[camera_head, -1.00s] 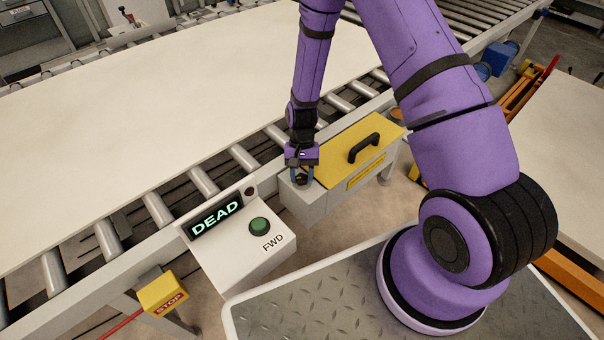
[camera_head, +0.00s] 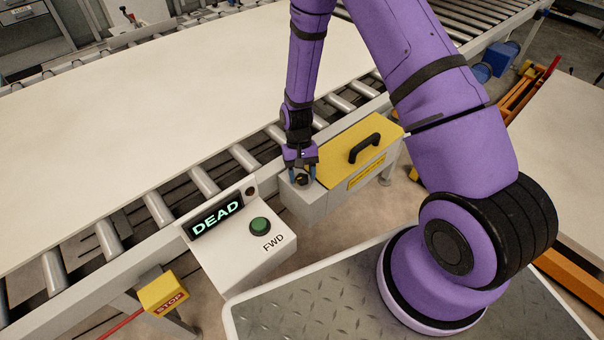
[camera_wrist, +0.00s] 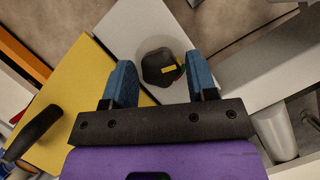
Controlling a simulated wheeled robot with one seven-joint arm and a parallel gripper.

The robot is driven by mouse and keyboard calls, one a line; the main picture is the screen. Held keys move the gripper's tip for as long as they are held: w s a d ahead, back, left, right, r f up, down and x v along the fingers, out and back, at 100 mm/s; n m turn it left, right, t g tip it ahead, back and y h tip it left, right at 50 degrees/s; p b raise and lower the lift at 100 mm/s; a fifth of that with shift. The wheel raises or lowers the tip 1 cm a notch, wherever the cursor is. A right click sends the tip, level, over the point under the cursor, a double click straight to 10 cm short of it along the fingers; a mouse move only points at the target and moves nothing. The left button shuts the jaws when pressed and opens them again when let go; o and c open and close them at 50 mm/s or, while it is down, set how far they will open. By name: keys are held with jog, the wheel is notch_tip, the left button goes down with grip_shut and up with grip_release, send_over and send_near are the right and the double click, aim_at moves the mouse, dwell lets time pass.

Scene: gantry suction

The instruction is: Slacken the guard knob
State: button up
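The guard knob (camera_wrist: 161,67) is black and lobed with a small yellow mark on top. It sits on a round disc on the pale grey end of the guard box (camera_head: 316,204). In the head view the knob (camera_head: 302,181) shows just below my fingertips. My gripper (camera_wrist: 160,72) has its two blue fingers apart, one on each side of the knob in the wrist view, with visible gaps. It also shows in the head view (camera_head: 301,173). My gripper holds nothing, and its exact height above the knob is hard to tell.
The yellow guard lid (camera_head: 345,150) with a black handle (camera_head: 364,148) is beside the knob. A control box with a "DEAD" display (camera_head: 216,215) and green FWD button (camera_head: 259,226) stands left. A white board (camera_head: 150,110) lies on the rollers. A yellow STOP box (camera_head: 163,293) is lower left.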

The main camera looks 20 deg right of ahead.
jog(key=shift+o, duration=0.8)
jog(key=v, duration=1)
jog(key=shift+w+r, duration=0.2)
jog(key=shift+r, duration=0.2)
